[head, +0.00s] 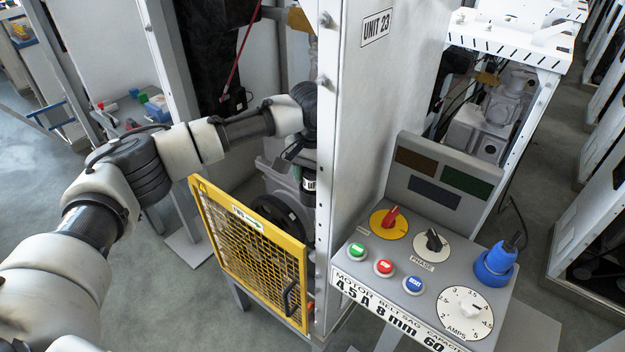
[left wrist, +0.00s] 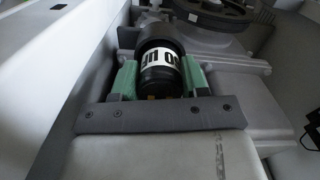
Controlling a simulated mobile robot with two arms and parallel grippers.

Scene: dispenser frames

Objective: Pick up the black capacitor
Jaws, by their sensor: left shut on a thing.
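The black capacitor (left wrist: 160,45) is a dark cylinder with a white printed label band. In the left wrist view it sits between the two green finger pads of my left gripper (left wrist: 158,78), which is shut on it. In the head view my left arm reaches behind the white upright panel, and the left gripper (head: 301,160) is partly hidden by it. Below the gripper a bit of the capacitor (head: 309,185) and its label show beside the panel edge. My right gripper is not in view.
A yellow mesh guard door (head: 250,250) stands in front of the machine, below my arm. The white panel (head: 375,110) marked UNIT 23 is close on the right.

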